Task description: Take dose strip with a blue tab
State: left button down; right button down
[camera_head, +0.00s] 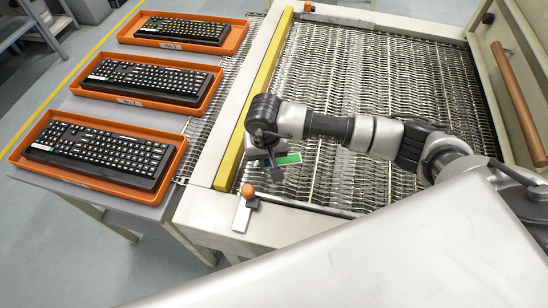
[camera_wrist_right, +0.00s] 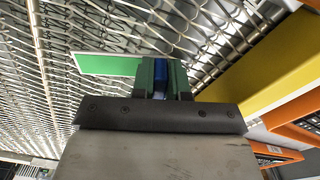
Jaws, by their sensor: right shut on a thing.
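My right gripper (camera_head: 272,166) is over the near left part of the wire-mesh conveyor. It is shut on the dose strip, whose green part (camera_head: 289,159) sticks out to the right of the fingers. In the right wrist view the green strip (camera_wrist_right: 105,64) reaches out to the left. A blue part (camera_wrist_right: 160,78), apparently its tab, shows between the two gripper fingers (camera_wrist_right: 161,72). The strip appears to be held above the mesh. My left gripper is not in view.
The mesh belt (camera_head: 350,80) has a yellow rail (camera_head: 258,95) on its left. Orange trays (camera_head: 70,180) with black keyboards (camera_head: 100,150) stand on a table at left. A metal bracket with an orange knob (camera_head: 247,190) sits at the near corner. A large pale surface (camera_head: 400,250) fills the lower right.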

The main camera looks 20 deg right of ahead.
jog(key=shift+r, duration=0.15)
jog(key=shift+r, duration=0.25)
jog(key=r, duration=0.1)
jog(key=r+b, duration=0.1)
jog(key=r, duration=0.1)
jog(key=shift+d+r, duration=0.3)
jog(key=shift+d, duration=0.05)
jog(key=s+d+r+b, duration=0.2)
jog(key=d+r, duration=0.4)
jog(key=d, duration=0.4)
jog(key=shift+s+d+r, duration=0.2)
jog(key=shift+s+r, duration=0.15)
jog(key=shift+s, duration=0.55)
jog(key=c, duration=1.7)
grip_release()
grip_shut()
